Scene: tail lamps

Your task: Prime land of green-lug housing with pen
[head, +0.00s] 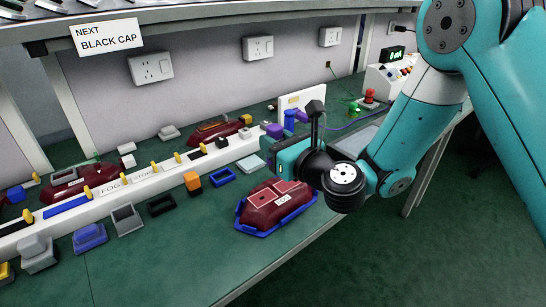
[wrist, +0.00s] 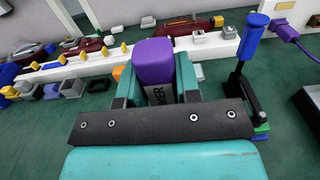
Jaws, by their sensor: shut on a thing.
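My gripper (head: 280,146) is shut on a purple-topped primer pen (wrist: 154,62), whose dark body shows the letters "MER". The purple end also shows in the head view (head: 274,130), above the bench. A dark red housing (head: 262,217) with pale-outlined patches on top sits in a blue cradle (head: 248,232) below and left of my gripper, apart from the pen. Another dark red housing (head: 82,181) lies at the far left, with a thin green bit by it. A third (head: 213,131) lies behind the white rail. I cannot clearly tell lug colours. The pen's tip is hidden.
A white rail (head: 150,184) with yellow pegs runs along the bench. Grey, blue, black and orange parts stand before it. A blue-handled clamp (wrist: 253,36) and a purple corded tool (wrist: 284,30) are at the right. A sign (head: 107,38) reads "NEXT BLACK CAP".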

